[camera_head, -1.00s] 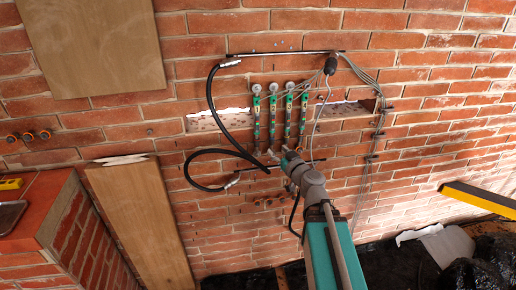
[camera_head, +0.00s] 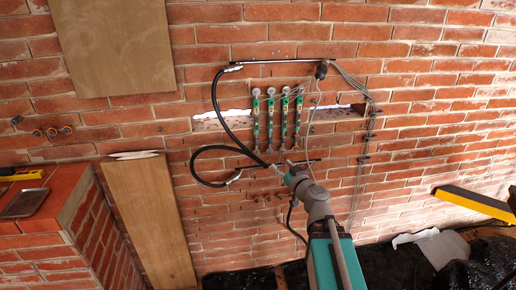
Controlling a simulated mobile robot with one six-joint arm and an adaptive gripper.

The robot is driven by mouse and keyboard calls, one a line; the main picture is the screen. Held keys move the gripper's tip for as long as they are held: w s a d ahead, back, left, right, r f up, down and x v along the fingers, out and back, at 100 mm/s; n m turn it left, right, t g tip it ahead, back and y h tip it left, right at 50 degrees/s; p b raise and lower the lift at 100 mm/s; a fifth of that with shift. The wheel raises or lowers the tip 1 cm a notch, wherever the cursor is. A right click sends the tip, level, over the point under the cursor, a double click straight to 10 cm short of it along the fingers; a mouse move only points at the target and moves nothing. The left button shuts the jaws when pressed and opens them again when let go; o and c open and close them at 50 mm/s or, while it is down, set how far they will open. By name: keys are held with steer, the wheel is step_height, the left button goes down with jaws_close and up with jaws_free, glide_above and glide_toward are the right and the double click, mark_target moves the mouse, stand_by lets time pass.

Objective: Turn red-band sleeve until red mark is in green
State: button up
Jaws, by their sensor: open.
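Several green upright sleeve units (camera_head: 270,118) with round grey tops hang in a row on the brick wall. Their bands and marks are too small to read, so I cannot tell which one has the red band or where its red mark stands. My gripper (camera_head: 284,166) is at the lower ends of the units, open, seen from behind. My arm hides part of the wall below it. I cannot tell whether the fingers touch a unit.
Black hoses (camera_head: 213,108) loop left of the units, and grey cables (camera_head: 368,110) run down on the right. A wooden board (camera_head: 150,215) leans at lower left beside a brick pier (camera_head: 95,225). A yellow level (camera_head: 472,202) lies at right.

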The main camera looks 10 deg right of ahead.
stand_by(0.4)
steer(key=shift+a+y, duration=0.3)
steer(key=shift+a, duration=0.6)
steer(key=shift+d+f, duration=0.1)
steer(key=shift+f, duration=0.05)
